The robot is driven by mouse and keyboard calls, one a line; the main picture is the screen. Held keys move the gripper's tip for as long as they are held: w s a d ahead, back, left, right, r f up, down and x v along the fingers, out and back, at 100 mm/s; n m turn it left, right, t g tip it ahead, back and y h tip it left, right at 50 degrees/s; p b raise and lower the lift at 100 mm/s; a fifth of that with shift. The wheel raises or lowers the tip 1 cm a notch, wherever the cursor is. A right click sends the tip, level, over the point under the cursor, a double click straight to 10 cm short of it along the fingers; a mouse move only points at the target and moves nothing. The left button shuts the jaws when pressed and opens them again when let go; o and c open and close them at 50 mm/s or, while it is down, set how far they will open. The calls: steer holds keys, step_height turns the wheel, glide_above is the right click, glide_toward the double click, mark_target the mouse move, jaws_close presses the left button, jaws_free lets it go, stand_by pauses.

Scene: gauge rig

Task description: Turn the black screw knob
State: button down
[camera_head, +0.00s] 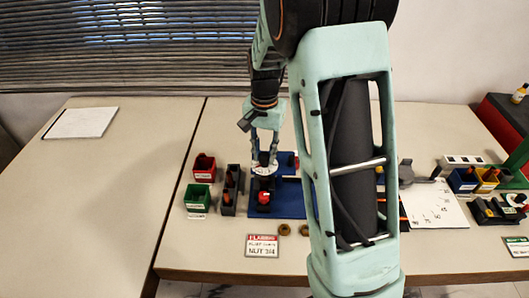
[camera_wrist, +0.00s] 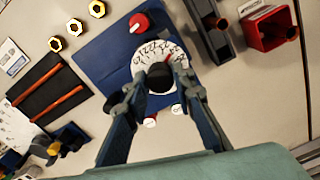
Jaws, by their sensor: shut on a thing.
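The black screw knob (camera_wrist: 160,78) stands in front of a white round dial (camera_wrist: 148,54) with black marks, on a blue base plate (camera_wrist: 103,50). A small red mark shows beside the knob on the dial. My gripper (camera_wrist: 162,84) has one finger on each side of the knob and is shut on it. In the head view my gripper (camera_head: 265,160) points down over the dial (camera_head: 262,170), and I cannot make out the knob clearly there. A red knob (camera_wrist: 139,22) sits on the same plate, apart from my fingers.
A red bin (camera_head: 204,163), a green bin (camera_head: 197,196) and dark holders (camera_head: 231,188) stand left of the rig. Several nuts (camera_wrist: 75,27) lie near the plate, by a sign (camera_head: 262,246). The left table is mostly clear, with a white sheet (camera_head: 80,122).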

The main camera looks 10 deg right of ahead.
mark_target(265, 155)
steer(key=shift+m, duration=0.3)
steer(key=c, duration=1.6)
jaws_free()
steer(key=shift+r, duration=0.15)
step_height(265, 155, up, 12)
steer(key=shift+f, duration=0.1)
